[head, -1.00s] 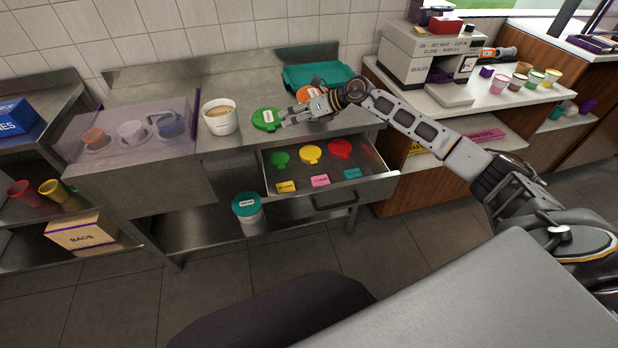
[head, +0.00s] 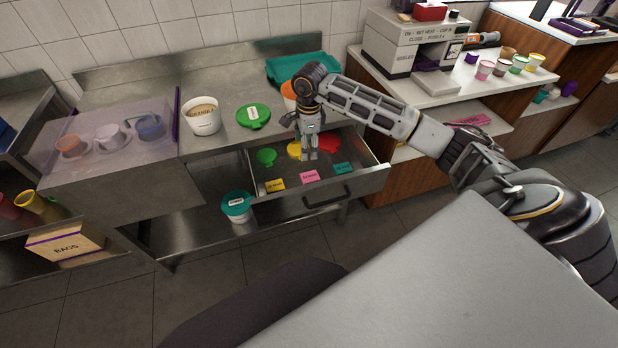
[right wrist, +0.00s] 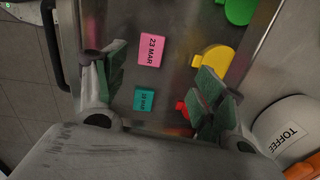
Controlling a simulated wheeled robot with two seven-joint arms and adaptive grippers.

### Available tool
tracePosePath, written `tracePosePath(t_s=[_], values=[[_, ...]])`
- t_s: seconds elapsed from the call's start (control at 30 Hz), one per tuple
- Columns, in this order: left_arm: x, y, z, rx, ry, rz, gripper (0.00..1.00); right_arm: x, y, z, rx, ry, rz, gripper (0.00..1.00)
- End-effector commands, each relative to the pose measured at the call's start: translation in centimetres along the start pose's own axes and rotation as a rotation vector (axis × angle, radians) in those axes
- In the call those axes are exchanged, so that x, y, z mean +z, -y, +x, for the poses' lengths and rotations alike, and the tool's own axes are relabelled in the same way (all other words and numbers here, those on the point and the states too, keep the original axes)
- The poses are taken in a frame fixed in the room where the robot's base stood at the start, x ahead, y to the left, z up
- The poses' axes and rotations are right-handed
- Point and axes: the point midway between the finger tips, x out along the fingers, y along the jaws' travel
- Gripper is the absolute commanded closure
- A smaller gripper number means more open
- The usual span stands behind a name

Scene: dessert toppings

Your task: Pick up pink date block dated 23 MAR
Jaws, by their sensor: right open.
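The pink date block (head: 310,177) lies flat in the open drawer, between a yellow block (head: 274,185) and a teal block (head: 343,168). In the right wrist view the pink block (right wrist: 152,50) reads 23 MAR, and the teal block (right wrist: 144,100) lies beside it. My right gripper (head: 309,156) points down over the drawer, above and behind the pink block. Its fingers (right wrist: 160,95) are spread and empty, with the pink and teal blocks showing between and beyond them. My left gripper is not in view.
Green (head: 266,157), yellow (head: 294,149) and red (head: 329,143) lids lie at the back of the drawer. The drawer front (head: 320,198) bounds it. A tub labelled TOFFEE (right wrist: 285,125) stands near the gripper in the wrist view.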

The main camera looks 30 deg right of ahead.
Motion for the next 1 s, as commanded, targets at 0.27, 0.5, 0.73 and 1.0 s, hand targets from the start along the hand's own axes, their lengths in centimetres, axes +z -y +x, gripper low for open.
tracePosePath(t_s=[0.27, 0.5, 0.73, 1.0], values=[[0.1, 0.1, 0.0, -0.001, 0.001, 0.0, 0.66, -1.1, -0.9, 0.0, 0.044, -0.045, -0.097, 0.3], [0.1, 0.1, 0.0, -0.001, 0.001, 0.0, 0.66, -1.0, -0.9, 0.0, 0.043, -0.043, -0.1, 0.3], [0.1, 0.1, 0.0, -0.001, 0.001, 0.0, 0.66, -1.0, -0.9, 0.6, 0.045, -0.042, -0.099, 0.3], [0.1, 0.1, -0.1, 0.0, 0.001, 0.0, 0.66, -1.1, -1.1, 3.5, 0.046, -0.042, -0.099, 0.3]])
